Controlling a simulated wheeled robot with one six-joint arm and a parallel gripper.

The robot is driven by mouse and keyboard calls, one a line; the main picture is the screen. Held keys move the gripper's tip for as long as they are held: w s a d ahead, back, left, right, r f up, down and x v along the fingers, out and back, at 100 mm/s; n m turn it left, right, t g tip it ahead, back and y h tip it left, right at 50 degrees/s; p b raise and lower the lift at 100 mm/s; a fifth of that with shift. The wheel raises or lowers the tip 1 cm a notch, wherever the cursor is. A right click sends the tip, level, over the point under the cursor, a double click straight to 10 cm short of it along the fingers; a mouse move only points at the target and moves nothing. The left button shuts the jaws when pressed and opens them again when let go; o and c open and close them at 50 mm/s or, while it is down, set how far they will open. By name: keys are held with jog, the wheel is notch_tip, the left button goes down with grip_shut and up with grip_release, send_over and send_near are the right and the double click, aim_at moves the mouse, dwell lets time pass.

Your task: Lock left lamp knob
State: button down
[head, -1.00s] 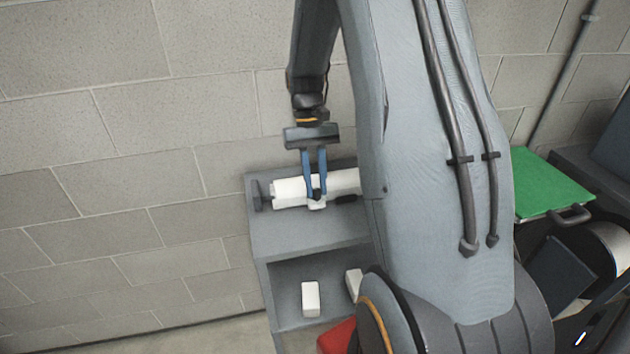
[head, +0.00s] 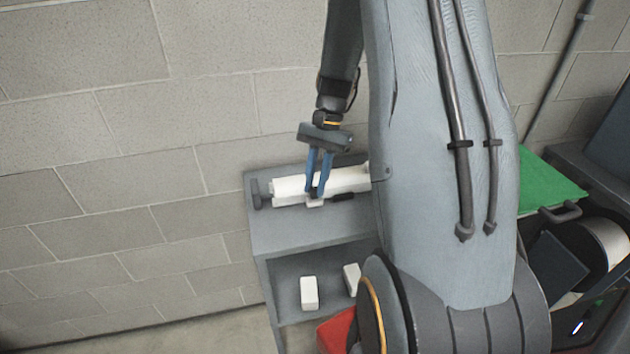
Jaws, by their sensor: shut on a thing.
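A long white housing (head: 345,180), which looks like the lamp, lies along the top of a grey cabinet against the block wall. A dark end piece (head: 257,194) stands at its left end. My gripper (head: 315,190) has blue fingers that reach down over the front of the housing. They are shut on a small dark knob with a white block (head: 315,203) just below it. The fingertips mostly hide the knob. A short black bar (head: 342,197) shows just right of the fingers. The housing's right end is hidden behind my arm.
The grey cabinet (head: 310,234) has an open lower shelf with two white blocks (head: 309,293). A red object (head: 335,335) is below it, partly hidden. A green panel (head: 550,180) with a handle stands at right. My arm covers the middle.

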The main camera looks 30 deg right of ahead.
jog(key=shift+m, duration=0.3)
jog(key=c, duration=1.9)
grip_release()
jog(key=b+v, duration=0.2)
jog(key=v, duration=0.5)
jog(key=shift+d+r, duration=0.2)
jog(key=shift+r, duration=0.15)
